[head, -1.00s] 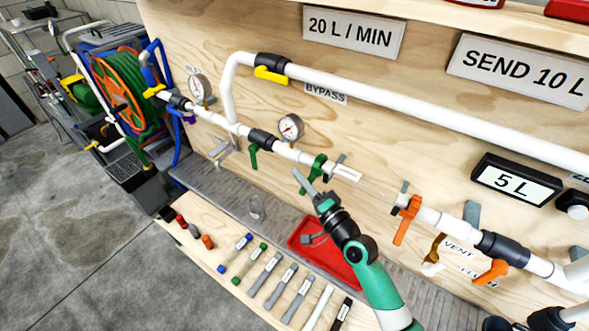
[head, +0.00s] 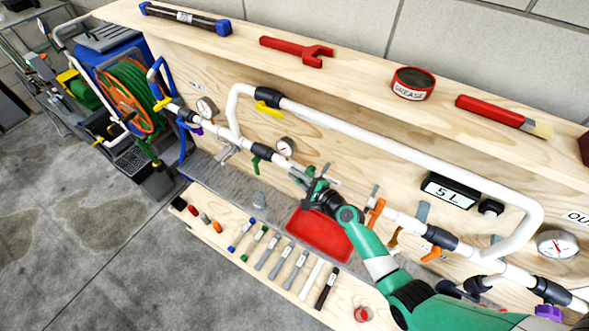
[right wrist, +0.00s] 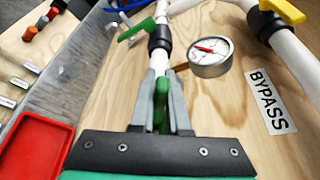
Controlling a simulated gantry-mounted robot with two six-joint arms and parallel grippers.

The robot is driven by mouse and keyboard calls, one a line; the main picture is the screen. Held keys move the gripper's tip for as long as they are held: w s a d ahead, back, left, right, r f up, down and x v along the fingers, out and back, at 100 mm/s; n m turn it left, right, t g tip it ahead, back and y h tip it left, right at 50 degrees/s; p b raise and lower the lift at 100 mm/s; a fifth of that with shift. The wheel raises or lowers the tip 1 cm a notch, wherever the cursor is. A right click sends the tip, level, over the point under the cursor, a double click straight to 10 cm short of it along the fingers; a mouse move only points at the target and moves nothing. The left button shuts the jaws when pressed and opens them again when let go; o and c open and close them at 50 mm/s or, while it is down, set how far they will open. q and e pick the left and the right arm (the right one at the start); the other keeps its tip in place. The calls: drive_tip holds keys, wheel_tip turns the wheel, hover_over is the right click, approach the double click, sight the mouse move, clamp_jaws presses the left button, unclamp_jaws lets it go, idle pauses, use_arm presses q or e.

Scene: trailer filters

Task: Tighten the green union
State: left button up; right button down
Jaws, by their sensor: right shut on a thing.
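The green union (right wrist: 161,96) sits on the white pipe, just past the black valve with the green handle. In the right wrist view my right gripper (right wrist: 162,88) has its grey jaws on both sides of the union, shut on it. In the head view my right gripper (head: 308,180) is at the pipe, above the red tray, and hides much of the union. My left gripper is not clearly in view.
A pressure gauge (right wrist: 210,52) is close beside the union. The white bypass pipe (head: 400,152) runs above; a shelf holds a red wrench (head: 297,51) and a grease tin (head: 412,84).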

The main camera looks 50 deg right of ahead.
use_arm(q)
drive_tip(key=shift+r+p, duration=2.05)
drive_tip(key=shift+r, duration=0.55)
use_arm(e)
drive_tip(key=shift+w+d+r+m+g+y, duration=0.1)
drive_tip(key=shift+d+r+m+g+y, duration=0.2)
drive_tip(key=shift+d+r+m+y, duration=0.45)
drive_tip(key=shift+w+d+r+m+g+y, duration=0.1)
drive_tip(key=shift+d+r+m+g+y, duration=0.2)
drive_tip(key=shift+m, duration=0.85)
drive_tip(key=shift+f, duration=0.15)
drive_tip(key=c, duration=0.9)
unclamp_jaws()
